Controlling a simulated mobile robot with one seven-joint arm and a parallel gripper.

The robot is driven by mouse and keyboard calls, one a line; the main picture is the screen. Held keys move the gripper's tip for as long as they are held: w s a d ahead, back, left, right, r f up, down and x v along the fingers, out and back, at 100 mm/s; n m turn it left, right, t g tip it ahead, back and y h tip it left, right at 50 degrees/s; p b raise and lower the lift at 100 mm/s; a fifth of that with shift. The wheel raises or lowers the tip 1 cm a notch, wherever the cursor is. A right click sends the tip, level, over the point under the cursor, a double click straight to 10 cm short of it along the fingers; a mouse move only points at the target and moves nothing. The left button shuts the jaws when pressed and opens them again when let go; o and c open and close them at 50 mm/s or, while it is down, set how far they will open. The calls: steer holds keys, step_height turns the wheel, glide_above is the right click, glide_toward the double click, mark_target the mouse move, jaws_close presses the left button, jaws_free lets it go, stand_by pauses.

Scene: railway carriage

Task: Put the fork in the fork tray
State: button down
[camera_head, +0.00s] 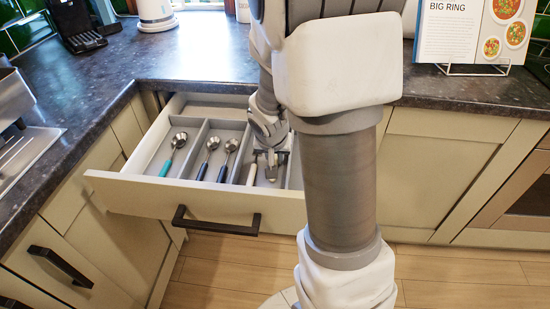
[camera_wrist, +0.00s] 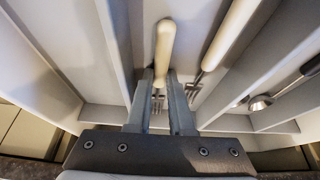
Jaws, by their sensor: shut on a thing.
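My gripper (camera_head: 270,168) is down in the open drawer, at the compartment with a cream-handled fork (camera_head: 252,174). In the wrist view my gripper (camera_wrist: 162,78) is shut on another cream-handled fork (camera_wrist: 165,45), its handle pointing away and its tines showing between the fingers. The loose fork (camera_wrist: 230,35) lies just to the right of it. Both appear within the same compartment, the fork tray (camera_wrist: 214,122), between two dividers. I cannot tell whether the held fork touches the tray floor. In the head view the held fork is mostly hidden by my gripper and arm.
Left of the forks, two dark-handled spoons (camera_head: 228,160) share a compartment, and a teal-handled spoon (camera_head: 173,153) lies in another. Thin dividers and the drawer front (camera_head: 190,200) stand close around my gripper. The dark countertop (camera_head: 190,55) overhangs behind the drawer.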

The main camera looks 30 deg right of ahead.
steer(key=shift+f, duration=0.3)
